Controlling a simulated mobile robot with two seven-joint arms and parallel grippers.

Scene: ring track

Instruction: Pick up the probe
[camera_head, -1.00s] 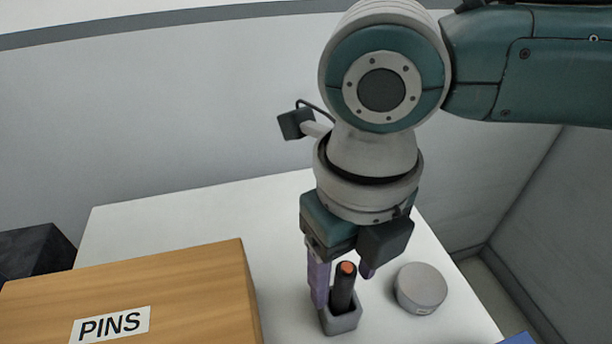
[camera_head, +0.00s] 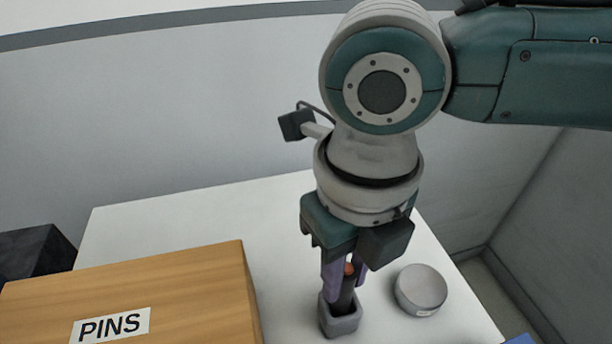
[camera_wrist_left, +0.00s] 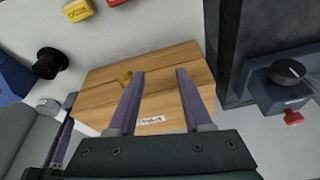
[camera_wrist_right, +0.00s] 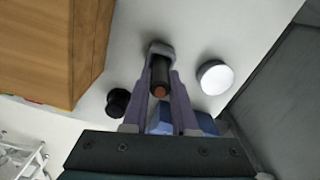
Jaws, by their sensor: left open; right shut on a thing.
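The probe (camera_head: 346,295) is a dark rod with an orange-red top. It stands upright in a small grey holder (camera_head: 341,321) on the white table. My right gripper (camera_head: 345,278) points down from above and is shut on the probe's upper part. In the right wrist view the probe (camera_wrist_right: 160,76) sits between the two purple fingers, its lower end inside the grey holder (camera_wrist_right: 159,48). My left gripper (camera_wrist_left: 160,75) is open and empty in the left wrist view, its fingers in front of a wooden box.
The wooden box labelled PINS (camera_head: 190,290) stands left of the holder. A round grey-white cylinder (camera_head: 421,289) stands close on the right. A black round knob-like object (camera_wrist_right: 117,102) shows in the right wrist view. The table behind the holder is clear.

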